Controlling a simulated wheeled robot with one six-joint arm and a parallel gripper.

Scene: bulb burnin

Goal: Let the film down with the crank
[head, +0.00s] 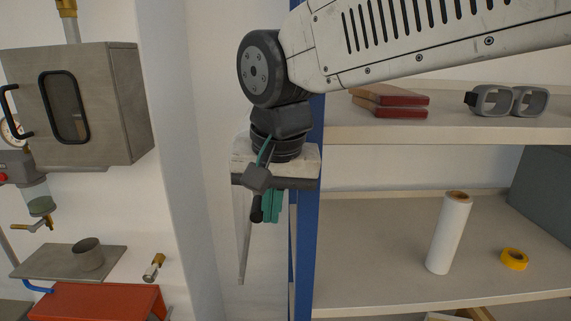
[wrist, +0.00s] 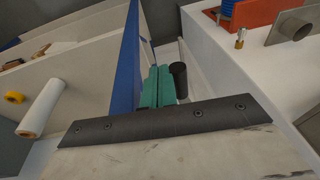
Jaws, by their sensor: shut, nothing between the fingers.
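My gripper (head: 272,208) points down in the head view, its teal fingers closed together with nothing between them. The fingers also show in the wrist view (wrist: 156,86). A black cylindrical grip (head: 256,209) hangs just left of the fingers; it looks like the crank's handle, and it also stands beside them in the wrist view (wrist: 179,82). I cannot tell whether they touch. A grey block (head: 258,178) and a thin pale rod (head: 245,245) are by the grip, partly in front of my wrist. I cannot make out a hanging film. A white roll (head: 449,232) stands on the shelf.
A blue shelf post (head: 304,250) is close to the right of my gripper. The shelf (head: 370,240) also holds yellow tape (head: 514,259). Goggles (head: 508,100) lie on the upper shelf. At left are a grey cabinet (head: 110,90) and a red bench (head: 95,302).

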